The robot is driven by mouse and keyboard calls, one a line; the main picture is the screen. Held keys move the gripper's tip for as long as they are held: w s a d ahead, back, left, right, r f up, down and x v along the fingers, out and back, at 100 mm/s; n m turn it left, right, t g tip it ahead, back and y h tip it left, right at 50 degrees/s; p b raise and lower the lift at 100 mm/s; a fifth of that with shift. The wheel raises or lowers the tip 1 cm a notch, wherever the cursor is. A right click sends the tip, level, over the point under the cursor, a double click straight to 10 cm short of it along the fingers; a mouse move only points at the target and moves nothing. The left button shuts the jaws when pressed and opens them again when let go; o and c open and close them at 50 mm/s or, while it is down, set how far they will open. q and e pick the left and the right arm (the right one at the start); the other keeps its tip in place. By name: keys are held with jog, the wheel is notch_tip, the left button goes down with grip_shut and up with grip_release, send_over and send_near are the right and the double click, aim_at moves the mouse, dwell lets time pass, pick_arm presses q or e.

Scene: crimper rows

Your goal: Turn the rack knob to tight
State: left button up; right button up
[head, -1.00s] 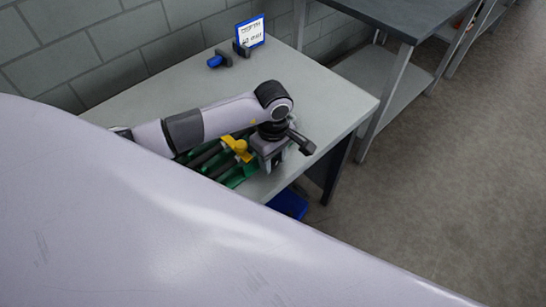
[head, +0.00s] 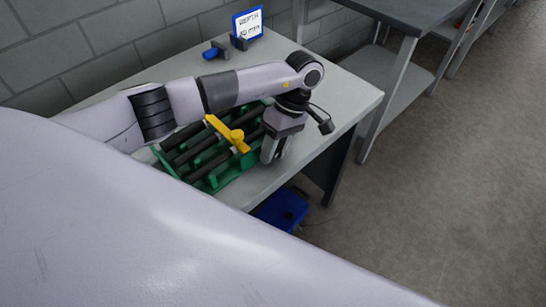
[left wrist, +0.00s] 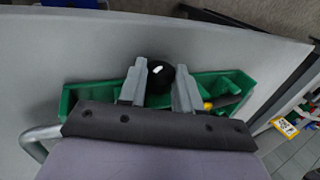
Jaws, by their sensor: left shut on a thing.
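The green rack (head: 193,186) lies on the table, with several dark rods across it and a yellow bar (head: 222,128) on top. My left gripper (head: 272,158) points down at the rack's right end in the head view. In the left wrist view, its two grey fingers (left wrist: 160,92) stand on either side of a round black knob (left wrist: 160,77) and are shut on it. The rack (left wrist: 75,98) also shows there beneath the fingers. The knob is hidden in the head view. No tight mark is readable. My right gripper is not in view.
A blue-framed card (head: 248,23) reading depth in mm stands at the table's back, beside a blue-and-black tool (head: 213,51). A blue bin (head: 281,209) sits below the table (head: 345,95). The tabletop right of the rack is clear.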

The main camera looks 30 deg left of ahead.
pick_arm(q)
jog(key=shift+w+f+g+b, duration=0.1)
jog(key=shift+w+g+b, duration=0.05)
jog(key=shift+g+b, duration=0.45)
jog(key=shift+g+y, duration=0.3)
jog(key=o, duration=1)
jog(key=shift+o, duration=0.2)
